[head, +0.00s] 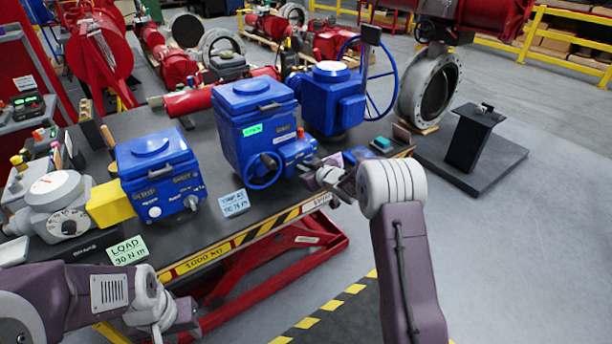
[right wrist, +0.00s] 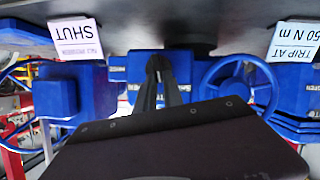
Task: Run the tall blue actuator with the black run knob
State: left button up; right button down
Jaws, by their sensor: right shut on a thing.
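The tall blue actuator (head: 250,115) stands on the dark bench, with a lit green display and a blue handwheel (head: 262,171) on its front. Its handwheel also shows in the right wrist view (right wrist: 228,88), which is upside down. My right gripper (head: 318,172) is at the front right of this actuator, beside the handwheel. In the right wrist view its dark fingers (right wrist: 158,68) come together at the blue housing, shut on the black run knob, which they mostly hide. My left gripper (head: 172,312) is low at the left, before the bench edge; its fingers are unclear.
A shorter blue actuator (head: 160,175) and a grey unit with a yellow coupling (head: 108,204) stand left on the bench. Another blue actuator (head: 333,98) with a large handwheel stands behind right. Small cards, including one marked SHUT (right wrist: 76,38), stand near the edge.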

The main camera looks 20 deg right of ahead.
jog(key=n+h+b, duration=0.1)
jog(key=n+b, duration=0.1)
jog(key=b, duration=0.6)
jog(key=a+f+n+t+h+b, duration=0.1)
jog(key=n+b, duration=0.1)
jog(key=b, duration=0.6)
jog(key=shift+s+a+f+t+h+b, duration=0.1)
jog(key=shift+s+f+t+h+b, duration=0.1)
jog(key=shift+t+h+b, duration=0.1)
jog(key=shift+r+n+b, duration=0.3)
jog(key=shift+b, duration=0.4)
jog(key=c, duration=1.5)
grip_release()
jog(key=shift+o, duration=0.2)
jog(key=shift+s, duration=0.1)
jog(key=v, duration=0.9)
jog(key=shift+a, duration=0.1)
